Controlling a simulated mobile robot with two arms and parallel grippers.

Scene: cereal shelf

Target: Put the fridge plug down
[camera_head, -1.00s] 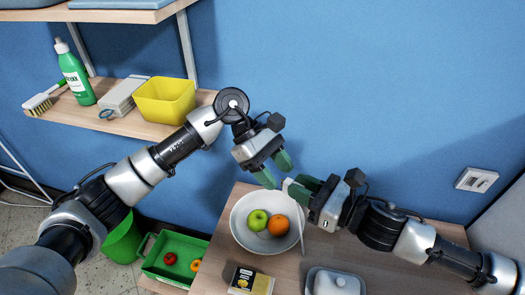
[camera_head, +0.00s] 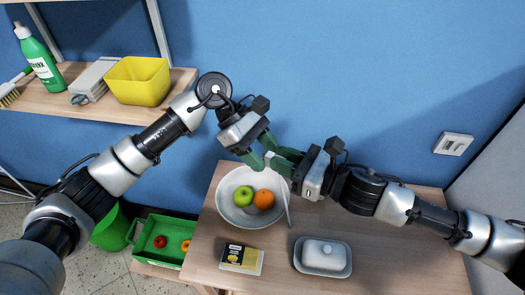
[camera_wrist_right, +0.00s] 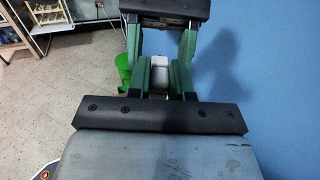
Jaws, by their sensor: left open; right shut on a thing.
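My right gripper (camera_head: 280,160) is shut on the fridge plug, above the back rim of the bowl. In the right wrist view the plug is a pale grey block (camera_wrist_right: 158,70) between the green fingers. In the head view the fingers mostly hide it. A thin white strip, possibly its cable (camera_head: 287,200), hangs below the gripper past the bowl's right side. My left gripper (camera_head: 261,152) is open, its fingertips close to the right gripper's. I cannot tell whether they touch the plug. A white wall socket (camera_head: 453,144) is on the blue wall at the right.
The wooden table (camera_head: 300,225) holds a bowl (camera_head: 235,216) with a green apple and an orange, a yellow-black box (camera_head: 241,259) and a butter dish (camera_head: 323,257). A shelf (camera_head: 150,113) is at left, a green crate (camera_head: 160,257) below. Bare tabletop shows right of the bowl.

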